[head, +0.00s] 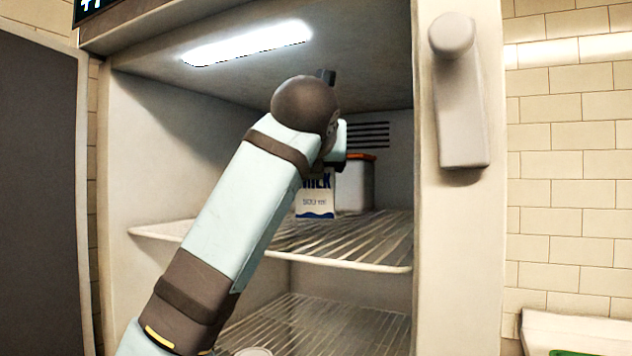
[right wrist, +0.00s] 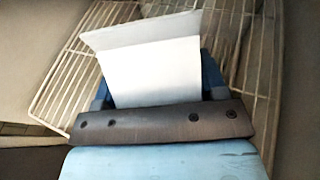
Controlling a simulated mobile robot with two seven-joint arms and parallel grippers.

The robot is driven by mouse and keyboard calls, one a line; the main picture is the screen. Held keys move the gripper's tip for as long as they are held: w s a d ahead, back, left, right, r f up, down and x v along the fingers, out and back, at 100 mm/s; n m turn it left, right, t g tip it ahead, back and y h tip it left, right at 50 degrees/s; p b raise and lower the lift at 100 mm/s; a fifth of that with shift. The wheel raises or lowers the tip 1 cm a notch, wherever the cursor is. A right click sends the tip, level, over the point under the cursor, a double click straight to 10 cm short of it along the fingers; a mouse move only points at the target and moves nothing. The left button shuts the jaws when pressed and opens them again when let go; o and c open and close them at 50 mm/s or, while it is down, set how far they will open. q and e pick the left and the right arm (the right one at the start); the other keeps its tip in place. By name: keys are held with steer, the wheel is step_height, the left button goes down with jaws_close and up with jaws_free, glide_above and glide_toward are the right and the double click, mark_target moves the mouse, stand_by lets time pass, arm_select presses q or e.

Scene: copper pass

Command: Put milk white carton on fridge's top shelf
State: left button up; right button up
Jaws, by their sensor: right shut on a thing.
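The milk white carton (head: 315,199), with blue "MILK" lettering and a blue wave at its base, is upright inside the fridge at the top wire shelf (head: 345,243). I cannot tell whether its base touches the wires or is just above them. My right gripper (head: 328,163) reaches in from above and is shut on the carton's upper part; my arm hides some of it. In the right wrist view, the white carton (right wrist: 155,72) sits between the blue fingers, with the wire shelf (right wrist: 75,85) below. My left gripper is not in view.
A white container with an orange lid (head: 356,184) stands right behind the carton on the same shelf. A lower wire shelf (head: 340,325) lies beneath. The fridge's right frame (head: 460,250) bounds the opening. The top shelf's left part looks clear.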

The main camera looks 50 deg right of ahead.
mark_target(315, 198)
step_height(315, 198, down, 2)
steer(key=shift+f+b, duration=0.15)
steer(key=shift+b, duration=0.2)
steer(key=shift+f, duration=0.3)
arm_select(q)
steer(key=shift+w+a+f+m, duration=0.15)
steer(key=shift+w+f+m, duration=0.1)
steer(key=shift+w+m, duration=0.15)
arm_select(e)
steer(key=shift+r, duration=0.1)
steer(key=o, duration=1.4)
steer(key=shift+f, duration=0.2)
